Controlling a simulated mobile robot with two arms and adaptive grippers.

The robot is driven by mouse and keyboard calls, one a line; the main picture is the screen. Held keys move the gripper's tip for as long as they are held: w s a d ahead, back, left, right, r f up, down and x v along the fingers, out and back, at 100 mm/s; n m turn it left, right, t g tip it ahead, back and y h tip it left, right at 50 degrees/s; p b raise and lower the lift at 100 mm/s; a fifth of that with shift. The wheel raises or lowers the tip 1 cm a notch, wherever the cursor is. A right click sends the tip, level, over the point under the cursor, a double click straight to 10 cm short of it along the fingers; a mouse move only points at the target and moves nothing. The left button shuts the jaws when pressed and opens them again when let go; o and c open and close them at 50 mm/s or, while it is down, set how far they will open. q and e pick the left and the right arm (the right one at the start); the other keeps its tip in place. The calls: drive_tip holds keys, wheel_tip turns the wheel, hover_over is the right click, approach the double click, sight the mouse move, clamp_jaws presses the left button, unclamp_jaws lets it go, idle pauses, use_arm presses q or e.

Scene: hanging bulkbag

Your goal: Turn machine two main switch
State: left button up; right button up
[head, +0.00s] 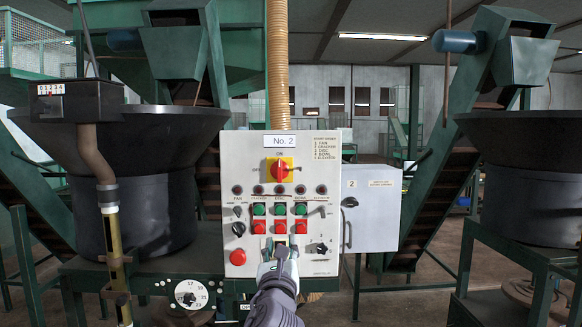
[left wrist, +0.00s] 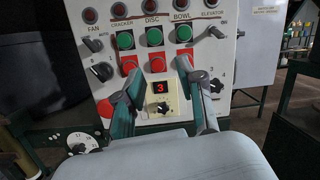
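The No. 2 control panel (head: 309,145) stands upright in the middle of the head view. Its main switch (head: 281,170) is a red handle on a yellow plate near the top, with ON printed above it. I cannot tell exactly how the handle is turned. My left gripper (head: 279,250) is in front of the lower panel, well below the main switch. The main switch is outside that view. My right gripper is not in view.
Green and red buttons (head: 280,218) and several small knobs crowd the panel below the main switch. A grey box marked 2 (head: 371,205) adjoins it on the right. A black hopper (head: 150,200) stands at left, another (head: 530,185) at right. A ribbed hose (head: 277,70) rises above the panel.

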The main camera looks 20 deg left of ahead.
use_arm(q)
drive_tip(key=m+t+y, duration=0.1)
drive_tip(key=t, duration=0.1)
approach(279, 171)
drive_tip(key=d+r+v, duration=0.1)
drive_tip(key=v, duration=0.4)
drive_tip(key=p+x, duration=0.1)
drive_tip(key=x, duration=0.3)
drive_tip(key=p+x, duration=0.2)
drive_tip(key=x, duration=0.2)
drive_tip(key=a+p+x, duration=0.1)
drive_tip(key=p+x, duration=0.1)
drive_tip(key=x, duration=0.2)
drive_tip(key=shift+w+f, duration=0.2)
drive_tip(key=shift+w, duration=0.15)
drive_tip(key=shift+w+a+r, duration=0.1)
drive_tip(key=shift+w+a, duration=0.05)
drive_tip(key=shift+w, duration=0.35)
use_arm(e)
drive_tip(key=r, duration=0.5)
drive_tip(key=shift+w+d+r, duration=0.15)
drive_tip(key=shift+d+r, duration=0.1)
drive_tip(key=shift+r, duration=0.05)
use_arm(q)
clamp_jaws()
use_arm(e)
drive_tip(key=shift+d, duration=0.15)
